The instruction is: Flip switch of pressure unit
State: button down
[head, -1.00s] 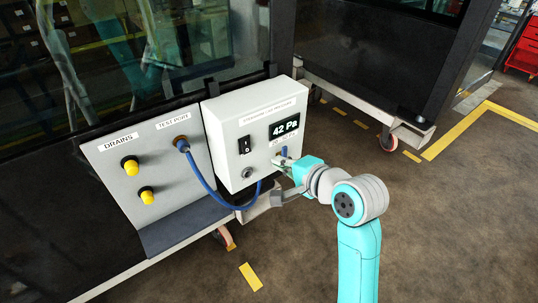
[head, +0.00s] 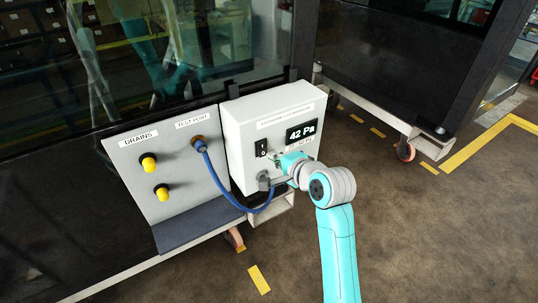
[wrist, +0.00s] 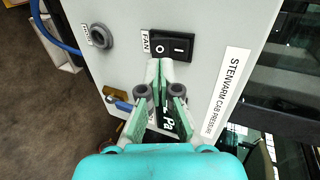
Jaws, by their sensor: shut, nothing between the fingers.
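The white pressure unit (head: 235,135) hangs on the cab, its display (head: 301,132) reading 42 Pa. Its black rocker switch (head: 261,148) sits left of the display. In the wrist view the switch (wrist: 172,46) shows a circle and a bar mark, beside a label reading FAN. My gripper (wrist: 159,62) is shut and empty, its fingertips just at the edge of the switch in the picture. I cannot tell whether they touch it. In the head view my gripper (head: 276,159) is in front of the panel, below and right of the switch. The display is mostly hidden by the fingers in the wrist view.
A blue hose (head: 223,190) runs from the test port to the unit's lower part and loops below it. The sloped panel (head: 130,170) on the left carries two yellow drain knobs (head: 149,162). A grey round port (wrist: 100,36) is left of the switch.

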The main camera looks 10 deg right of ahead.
aim_at(263, 148)
jog(key=shift+x, duration=1.75)
jog(key=shift+w+a+f+t, duration=0.1)
jog(key=shift+w+f+t, duration=0.1)
jog(key=shift+t, duration=0.2)
jog(key=shift+r, duration=0.15)
jog(key=shift+r, duration=0.75)
jog(key=shift+s, duration=0.1)
